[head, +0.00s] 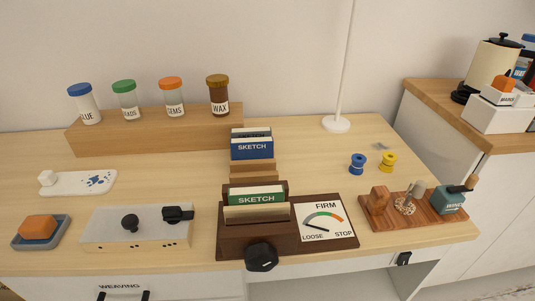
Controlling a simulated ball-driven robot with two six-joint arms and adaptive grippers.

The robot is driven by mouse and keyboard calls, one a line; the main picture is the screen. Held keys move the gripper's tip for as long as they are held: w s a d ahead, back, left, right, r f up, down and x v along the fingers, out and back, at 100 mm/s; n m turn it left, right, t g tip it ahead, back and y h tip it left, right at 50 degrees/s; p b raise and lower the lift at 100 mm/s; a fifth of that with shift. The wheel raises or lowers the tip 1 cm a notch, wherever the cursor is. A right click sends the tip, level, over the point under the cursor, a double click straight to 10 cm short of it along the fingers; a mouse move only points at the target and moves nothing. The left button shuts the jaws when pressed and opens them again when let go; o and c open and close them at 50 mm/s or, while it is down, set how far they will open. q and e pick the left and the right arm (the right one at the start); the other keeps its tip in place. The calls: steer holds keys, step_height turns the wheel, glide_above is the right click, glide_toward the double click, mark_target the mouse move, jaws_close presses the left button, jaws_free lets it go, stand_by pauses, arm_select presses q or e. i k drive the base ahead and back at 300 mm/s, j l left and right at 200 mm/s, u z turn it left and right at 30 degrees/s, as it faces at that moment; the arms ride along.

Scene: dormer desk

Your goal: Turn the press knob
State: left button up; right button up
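The book press (285,243) is a dark brown wooden base near the front edge of the desk. A green book labelled SKETCH (257,197) stands between its wooden jaws. The press knob (262,257) is black and faceted, on the front side of the press. A white dial (325,220) on the press's right reads FIRM, LOOSE and STOP. Its dark needle appears to point up and left, towards the LOOSE side. Neither of my grippers shows in the head view, and nothing touches the knob.
A pale panel (105,228) with black controls lies left of the press. An orange block in a grey tray (59,239) is further left. A red-brown tray (447,217) with tools is at right. Jars stand on a wooden riser (160,137). Yellow and blue spools (358,164) stand behind.

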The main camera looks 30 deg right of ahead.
mark_target(259, 256)
steer(key=k+l+z, duration=0.1)
steer(key=z, duration=0.8)
